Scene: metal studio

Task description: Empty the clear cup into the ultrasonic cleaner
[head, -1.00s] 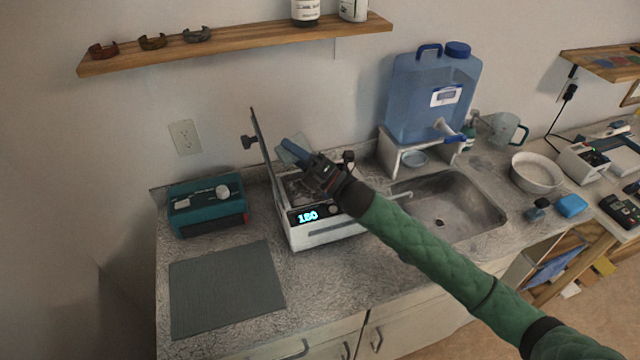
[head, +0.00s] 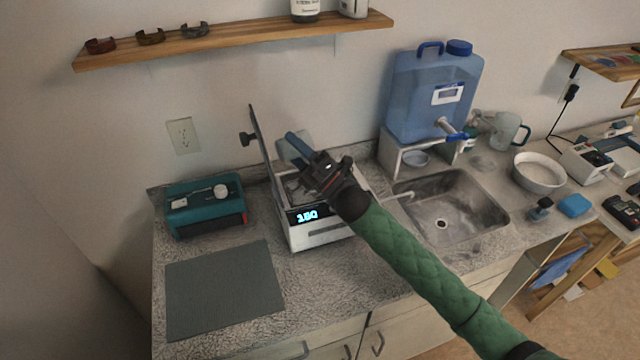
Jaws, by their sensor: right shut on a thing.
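The ultrasonic cleaner (head: 318,236) is a white box on the counter with a lit blue display reading about 150 and its lid (head: 262,145) raised on the left side. My right gripper (head: 299,150) is above its open basin, coming in from the right. It is shut on the clear cup (head: 286,153), which shows only as a pale see-through patch by the blue fingers, over the back of the basin. The cup looks tilted, but its rim and contents cannot be made out. The gripper hides much of the basin. My left gripper is not in view.
A teal device (head: 206,206) and a grey mat (head: 222,291) lie left of the cleaner. A sink (head: 455,205) and a blue water jug (head: 425,95) on a white stand (head: 392,157) are to its right. A wooden shelf (head: 240,38) hangs above.

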